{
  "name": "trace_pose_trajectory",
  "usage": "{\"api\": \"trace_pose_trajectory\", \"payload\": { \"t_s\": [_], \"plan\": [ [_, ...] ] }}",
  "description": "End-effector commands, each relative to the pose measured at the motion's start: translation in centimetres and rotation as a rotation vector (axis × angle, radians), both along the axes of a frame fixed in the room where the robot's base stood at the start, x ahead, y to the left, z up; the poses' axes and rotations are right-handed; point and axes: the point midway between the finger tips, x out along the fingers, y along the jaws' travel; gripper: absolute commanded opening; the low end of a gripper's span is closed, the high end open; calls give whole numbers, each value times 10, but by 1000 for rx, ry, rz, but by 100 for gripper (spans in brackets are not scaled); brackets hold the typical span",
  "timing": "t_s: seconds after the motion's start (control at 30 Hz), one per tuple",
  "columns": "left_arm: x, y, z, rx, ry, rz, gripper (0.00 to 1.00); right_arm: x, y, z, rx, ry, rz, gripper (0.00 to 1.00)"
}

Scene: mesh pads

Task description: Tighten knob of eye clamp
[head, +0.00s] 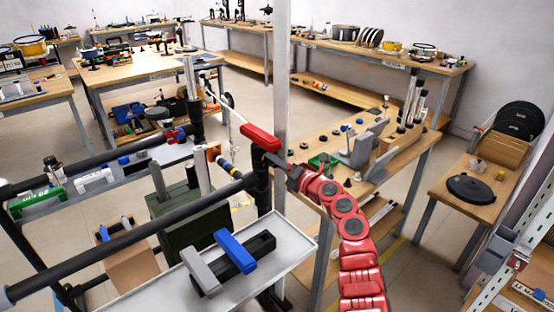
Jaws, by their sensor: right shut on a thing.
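My red right arm comes in from the lower right of the head view. Its dark right gripper (284,170) is at the black eye clamp (263,183), where a black horizontal bar meets an upright post. The gripper is shut on the clamp's knob, which is small and mostly hidden by the jaws. A red block (260,137) sits just above the clamp, at the end of a thin white rod. My left gripper is not in view.
A tall grey post (282,60) stands right behind the clamp. A grey tray (285,258) with blue and grey handled pieces lies below. A wooden bench (330,140) with tools is behind the arm. A black bar (120,235) runs to the lower left.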

Motion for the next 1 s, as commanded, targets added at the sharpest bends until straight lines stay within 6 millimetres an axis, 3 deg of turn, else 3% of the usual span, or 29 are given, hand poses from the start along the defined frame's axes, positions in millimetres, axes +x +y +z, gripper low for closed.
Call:
{"api": "trace_pose_trajectory", "payload": {
  "t_s": [0.27,0.3,0.47,0.77,1.0],
  "plan": [
    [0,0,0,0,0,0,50,0,0,0,0,0,-1,0],
    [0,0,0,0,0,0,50,0,0,0,0,0,-1,53],
    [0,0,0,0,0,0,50,0,0,0,0,-1,-1,81],
    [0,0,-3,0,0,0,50,0,0,-1,-8,-6,-1,81],
    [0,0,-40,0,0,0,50,0,0,-8,-126,-97,-1,81]
  ]
}}
